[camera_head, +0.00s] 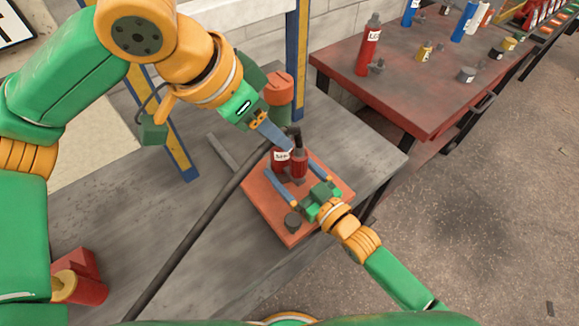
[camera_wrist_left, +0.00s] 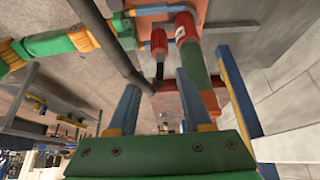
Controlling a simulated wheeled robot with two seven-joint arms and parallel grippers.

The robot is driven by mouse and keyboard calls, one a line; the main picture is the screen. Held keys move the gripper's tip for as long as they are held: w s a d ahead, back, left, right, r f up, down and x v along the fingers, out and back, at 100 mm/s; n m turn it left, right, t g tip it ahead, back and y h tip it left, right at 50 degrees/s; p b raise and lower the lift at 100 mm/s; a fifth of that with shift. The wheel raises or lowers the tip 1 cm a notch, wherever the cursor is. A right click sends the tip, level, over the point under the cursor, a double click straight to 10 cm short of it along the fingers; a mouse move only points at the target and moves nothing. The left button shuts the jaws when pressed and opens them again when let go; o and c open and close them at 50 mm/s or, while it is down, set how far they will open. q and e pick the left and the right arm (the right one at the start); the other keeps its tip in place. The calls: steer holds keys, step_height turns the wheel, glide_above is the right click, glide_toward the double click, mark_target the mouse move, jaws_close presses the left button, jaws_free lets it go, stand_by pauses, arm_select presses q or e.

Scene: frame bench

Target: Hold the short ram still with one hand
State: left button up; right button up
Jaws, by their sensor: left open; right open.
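Two small red cylinders stand close together on an orange-red plate (camera_head: 262,203): one with a white label (camera_head: 280,158) and one narrower (camera_head: 299,164). I cannot tell for sure which is the short ram. The labelled one (camera_wrist_left: 186,28) and the narrower one (camera_wrist_left: 158,42) show in the left wrist view. My right gripper (camera_head: 296,177) is open, its blue fingers lying on either side of the red cylinders, with no clear contact. My left gripper (camera_head: 287,144) is open and empty just above and behind them. Its fingers (camera_wrist_left: 156,82) point toward them.
A grey round part (camera_head: 293,223) is on the plate's front. A red table (camera_head: 430,105) holds bottles. The grey bench front (camera_head: 230,285) is clear.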

jaws_close()
stand_by(0.7)
